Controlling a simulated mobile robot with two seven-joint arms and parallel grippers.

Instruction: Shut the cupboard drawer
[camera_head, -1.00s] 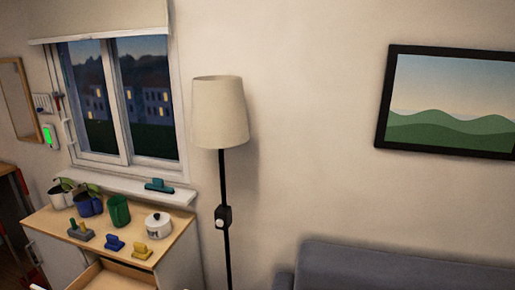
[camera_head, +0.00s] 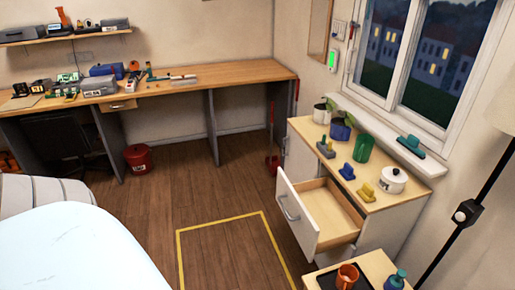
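The cupboard (camera_head: 383,228) is white with a wooden top and stands at the right under the window. Its drawer (camera_head: 299,216) is pulled out to the left, with a white front and a bar handle (camera_head: 287,207). The inside of the drawer (camera_head: 330,210) is bare wood and looks empty. Neither of my grippers is in view.
Pots, a green cup (camera_head: 363,149) and small coloured items stand on the cupboard top. A small table (camera_head: 318,280) with an orange mug (camera_head: 347,276) stands close in front of the drawer. A bed-like white surface (camera_head: 70,250) is at lower left. The wooden floor (camera_head: 215,220) between is clear, with yellow tape.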

